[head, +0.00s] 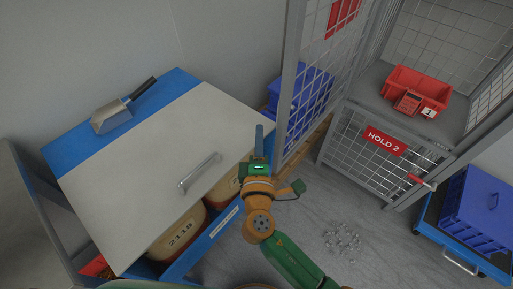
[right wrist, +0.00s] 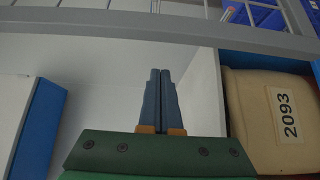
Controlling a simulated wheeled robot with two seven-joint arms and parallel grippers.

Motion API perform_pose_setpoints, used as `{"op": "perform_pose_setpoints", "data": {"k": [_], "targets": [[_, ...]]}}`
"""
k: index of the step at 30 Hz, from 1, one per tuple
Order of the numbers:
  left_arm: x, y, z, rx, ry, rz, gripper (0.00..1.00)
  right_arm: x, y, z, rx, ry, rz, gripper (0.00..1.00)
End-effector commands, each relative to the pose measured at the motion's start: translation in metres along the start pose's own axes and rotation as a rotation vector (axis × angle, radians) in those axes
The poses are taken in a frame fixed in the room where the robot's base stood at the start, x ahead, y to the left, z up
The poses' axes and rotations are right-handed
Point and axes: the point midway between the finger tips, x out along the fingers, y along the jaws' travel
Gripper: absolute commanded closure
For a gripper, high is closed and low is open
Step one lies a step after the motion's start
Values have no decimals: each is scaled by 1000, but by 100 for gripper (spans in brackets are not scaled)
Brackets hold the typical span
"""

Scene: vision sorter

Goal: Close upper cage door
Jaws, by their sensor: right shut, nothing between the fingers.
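The upper cage door (head: 304,95) is a grey-framed mesh panel with a red sign. In the head view it stands swung open to the left of the upper compartment (head: 440,55), whose front is open. My right gripper (head: 259,130) is shut and empty, just left of the door's outer upright in the head view. In the right wrist view the closed fingers (right wrist: 159,72) point toward a grey frame bar (right wrist: 160,28), with nothing between them. Whether they touch the door I cannot tell. My left gripper is not in view.
The lower cage door (head: 372,150) with a HOLD 2 sign is shut. A red bin (head: 418,90) sits in the upper compartment. A table (head: 150,165) with a scoop (head: 112,116) is at left, drums (head: 180,232) beneath. A blue crate (head: 478,212) stands on a cart at right.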

Motion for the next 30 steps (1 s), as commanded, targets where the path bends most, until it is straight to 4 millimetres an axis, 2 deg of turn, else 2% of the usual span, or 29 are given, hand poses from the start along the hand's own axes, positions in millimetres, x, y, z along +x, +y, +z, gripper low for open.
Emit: {"op": "perform_pose_setpoints", "data": {"k": [5, 9, 14, 30], "targets": [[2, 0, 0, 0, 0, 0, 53, 39, 0, 0, 0, -1, 1, 100], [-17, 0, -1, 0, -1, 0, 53, 25, 4, 18, 0, -1, -5, 100], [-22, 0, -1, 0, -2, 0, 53, 16, 0, 30, 0, 0, -4, 100], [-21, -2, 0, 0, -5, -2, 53, 12, -2, 31, 1, 20, -4, 100]]}}
